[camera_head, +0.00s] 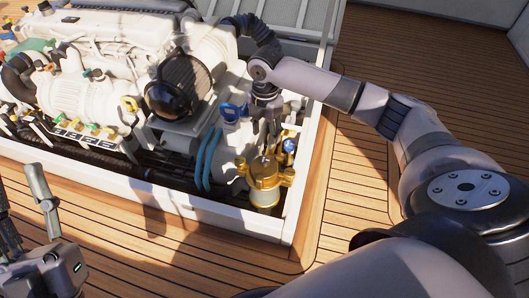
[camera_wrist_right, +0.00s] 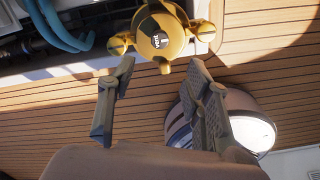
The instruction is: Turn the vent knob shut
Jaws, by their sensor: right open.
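My right gripper (camera_wrist_right: 162,66) is open and empty. Its fingers are spread to either side below the knob in the wrist view, apart from it. In the head view my right gripper (camera_head: 267,143) points down just above the housing and partly hides its top. My left gripper (camera_head: 22,205) is open and empty over the deck at lower left.
The white engine (camera_head: 120,45) fills the hatch behind and left. Blue hoses (camera_head: 208,158) and a blue handle (camera_head: 232,112) are close left of the housing. The white hatch rim (camera_head: 305,180) runs along the right. Wooden deck surrounds it.

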